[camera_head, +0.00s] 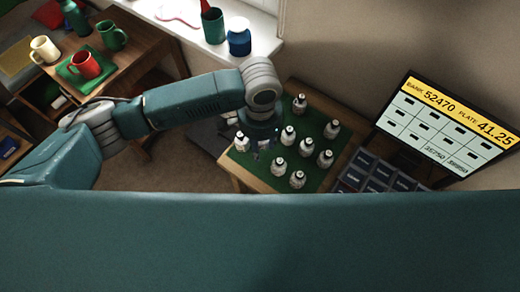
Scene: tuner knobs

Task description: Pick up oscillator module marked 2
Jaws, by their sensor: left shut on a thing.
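Several small pale modules with dark tops stand on a green mat (314,183) on a small wooden table. They include a module at the back (300,104), one at the right (332,129), one at the front (297,179) and one at the left (242,142). Their markings are too small to read, so I cannot tell which is marked 2. My left gripper (264,143) points down over the left part of the mat, among the modules. It is shut on a module, mostly hidden by the gripper and wrist. My right gripper is out of view.
A screen (447,122) with numbers stands at the right. Dark blue boxes (372,172) sit below it, close to the mat. A wooden table (140,45) at the upper left holds mugs. My own teal body covers the bottom.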

